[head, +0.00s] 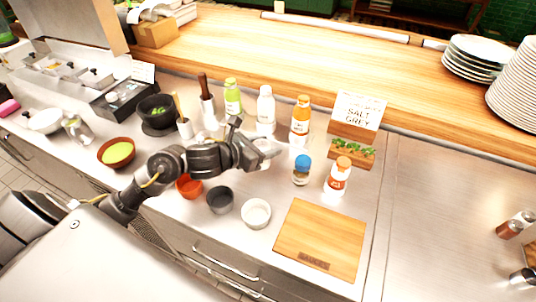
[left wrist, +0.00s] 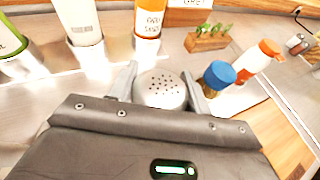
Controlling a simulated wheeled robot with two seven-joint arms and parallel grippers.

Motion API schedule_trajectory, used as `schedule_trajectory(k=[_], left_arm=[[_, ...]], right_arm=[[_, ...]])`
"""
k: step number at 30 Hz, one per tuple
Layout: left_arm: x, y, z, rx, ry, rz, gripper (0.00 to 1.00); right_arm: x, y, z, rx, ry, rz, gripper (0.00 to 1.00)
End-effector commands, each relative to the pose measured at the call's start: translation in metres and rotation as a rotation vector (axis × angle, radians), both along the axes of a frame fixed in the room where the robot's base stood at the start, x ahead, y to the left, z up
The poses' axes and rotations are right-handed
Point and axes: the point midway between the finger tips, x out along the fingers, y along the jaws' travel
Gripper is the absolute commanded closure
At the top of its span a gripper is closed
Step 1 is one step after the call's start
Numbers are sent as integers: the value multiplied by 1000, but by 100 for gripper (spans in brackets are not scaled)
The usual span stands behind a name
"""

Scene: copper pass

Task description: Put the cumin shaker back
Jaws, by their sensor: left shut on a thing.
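My left gripper (head: 262,150) is shut on a shaker (head: 268,145) above the steel counter, left of the blue-capped jar (head: 302,171). In the left wrist view the shaker's pale, perforated domed top (left wrist: 160,90) sits between the two fingers; its body and any label are hidden, so I cannot read whether it says cumin. The shaker looks roughly upright. My right gripper is not in view.
An orange-capped bottle (head: 337,178) stands beside the blue-capped jar. Sauce bottles (head: 265,110) line the back. Small bowls (head: 256,213) and a cutting board (head: 320,240) lie in front. More shakers (head: 510,228) stand far right. The right steel counter is mostly clear.

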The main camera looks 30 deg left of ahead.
Motion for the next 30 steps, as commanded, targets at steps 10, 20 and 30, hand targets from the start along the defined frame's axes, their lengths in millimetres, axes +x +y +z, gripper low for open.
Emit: schedule_trajectory(k=[10,20,30], left_arm=[[4,-7,-25,-5,6,1,76],[4,-5,-38,0,-2,1,76],[4,-5,-41,0,-1,1,39]], right_arm=[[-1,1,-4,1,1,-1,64],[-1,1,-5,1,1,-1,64],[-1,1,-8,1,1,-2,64]])
